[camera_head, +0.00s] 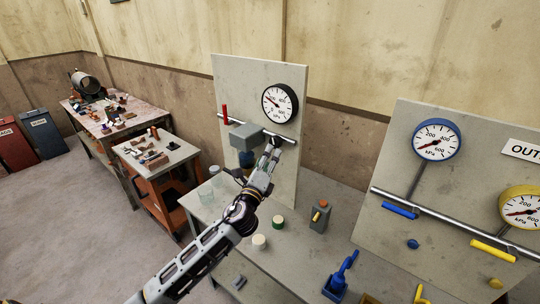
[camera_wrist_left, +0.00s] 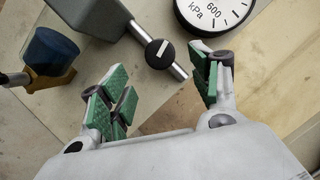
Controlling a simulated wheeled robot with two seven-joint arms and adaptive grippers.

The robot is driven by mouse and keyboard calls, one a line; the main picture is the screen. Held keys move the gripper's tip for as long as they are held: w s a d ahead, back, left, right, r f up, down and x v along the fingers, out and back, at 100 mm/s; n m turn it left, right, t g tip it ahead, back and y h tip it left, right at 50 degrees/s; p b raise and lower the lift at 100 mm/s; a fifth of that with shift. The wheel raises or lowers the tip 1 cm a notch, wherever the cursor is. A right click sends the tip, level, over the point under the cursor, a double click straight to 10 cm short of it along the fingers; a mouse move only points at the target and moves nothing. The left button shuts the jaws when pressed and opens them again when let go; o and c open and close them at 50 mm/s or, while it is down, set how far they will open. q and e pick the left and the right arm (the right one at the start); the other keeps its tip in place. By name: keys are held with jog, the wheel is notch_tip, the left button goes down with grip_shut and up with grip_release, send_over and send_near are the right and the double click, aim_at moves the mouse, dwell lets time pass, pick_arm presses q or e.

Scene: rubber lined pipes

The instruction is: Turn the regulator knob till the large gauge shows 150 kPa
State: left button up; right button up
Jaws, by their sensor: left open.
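The regulator is a grey box (camera_head: 246,136) on the pipe of the back panel; it also shows in the left wrist view (camera_wrist_left: 92,14). Its knob (camera_wrist_left: 160,53) is a round black disc with a white bar, at the box's right end. I cannot make it out clearly in the head view. The large gauge (camera_head: 280,103), white with a black rim, is above right; its needle points up-left, too small to read exactly. My left gripper (camera_head: 257,160) is open and empty below the regulator. In the left wrist view its fingers (camera_wrist_left: 165,85) stand apart, the knob just beyond the gap, not touched.
A red handle (camera_head: 225,114) stands left of the regulator, a blue bowl (camera_head: 246,158) hangs below it. Jars and a small grey block with a yellow lever (camera_head: 319,217) stand on the bench. A second panel with a blue gauge (camera_head: 436,140) and a yellow gauge (camera_head: 520,207) is at right.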

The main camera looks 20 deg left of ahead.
pick_arm(q)
jog(key=shift+s+f, duration=0.2)
jog(key=shift+s, duration=1.1)
